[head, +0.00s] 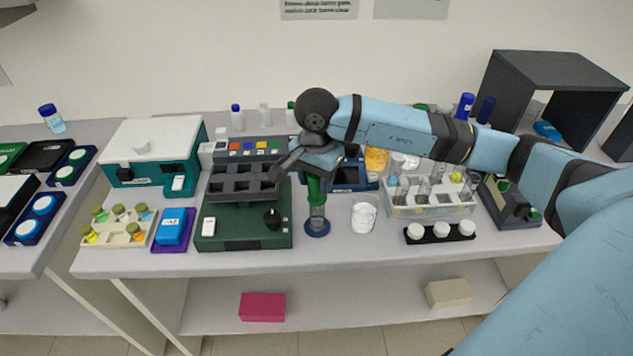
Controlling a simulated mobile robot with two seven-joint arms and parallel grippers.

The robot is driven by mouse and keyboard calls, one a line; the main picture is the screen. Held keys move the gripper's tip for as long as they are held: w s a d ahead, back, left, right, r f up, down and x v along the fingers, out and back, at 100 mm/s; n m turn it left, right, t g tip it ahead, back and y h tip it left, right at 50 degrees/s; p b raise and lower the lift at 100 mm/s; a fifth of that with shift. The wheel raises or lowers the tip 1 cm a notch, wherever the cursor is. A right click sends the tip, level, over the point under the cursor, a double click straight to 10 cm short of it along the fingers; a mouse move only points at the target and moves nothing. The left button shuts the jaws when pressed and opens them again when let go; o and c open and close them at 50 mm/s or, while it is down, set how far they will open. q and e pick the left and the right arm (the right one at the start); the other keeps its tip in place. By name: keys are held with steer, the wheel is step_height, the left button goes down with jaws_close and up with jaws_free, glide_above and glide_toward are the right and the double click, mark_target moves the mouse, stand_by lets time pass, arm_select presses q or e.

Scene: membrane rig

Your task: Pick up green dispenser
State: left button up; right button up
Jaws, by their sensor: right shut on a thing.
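The green dispenser (315,190) has a green upper part and a clear lower part. It stands upright near the front of the bench, just right of the dark green rig. Its lower end is at a small round blue base (317,228). My right gripper (314,172) comes down from above and is shut on the dispenser's green top. The arm and wrist hide the dispenser's upper end. I cannot tell whether the dispenser touches the blue base. My left gripper is not in view.
The dark green rig (243,230) stands close on the left. A black strip with white caps (440,232) lies near the front edge. A dark shelf box (552,72) stands at back right.

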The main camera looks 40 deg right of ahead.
steer(key=shift+r, duration=0.3)
step_height(320, 180, up, 18)
steer(key=shift+b, duration=0.5)
step_height(320, 180, down, 3)
steer(key=b, duration=0.4)
steer(key=shift+r, duration=0.1)
